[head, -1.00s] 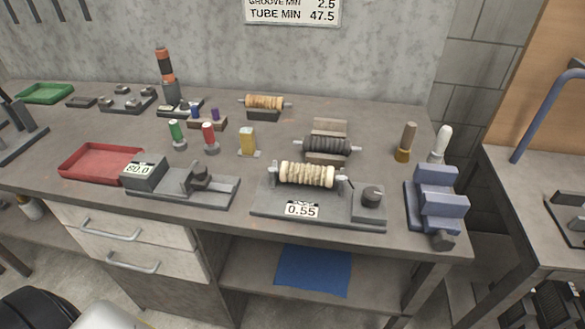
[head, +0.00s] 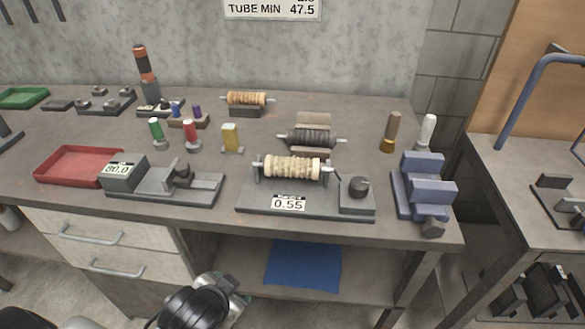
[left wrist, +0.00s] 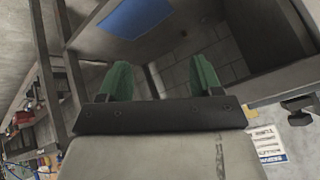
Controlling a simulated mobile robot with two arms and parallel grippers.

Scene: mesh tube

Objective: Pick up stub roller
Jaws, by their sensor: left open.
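Three rollers show in the head view, and I cannot tell by name which is the stub roller. A cream, rough roller (head: 292,167) rests on the posts of a grey gauge base (head: 262,203) labelled 0.55. A dark roller (head: 311,138) lies in a cradle behind it. A tan roller (head: 247,98) sits on a small block at the back. In the left wrist view my left gripper (left wrist: 160,78) has its green fingers wide apart with nothing between them. It is away from the rollers, facing the space under the bench. My right gripper is not in view.
A red tray (head: 78,166) and an 80.0 gauge (head: 165,184) stand at the left. A blue block fixture (head: 425,182) is at the right front corner. Small coloured cylinders stand mid-bench. A blue sheet (head: 303,266) lies on the lower shelf, also in the left wrist view (left wrist: 135,17).

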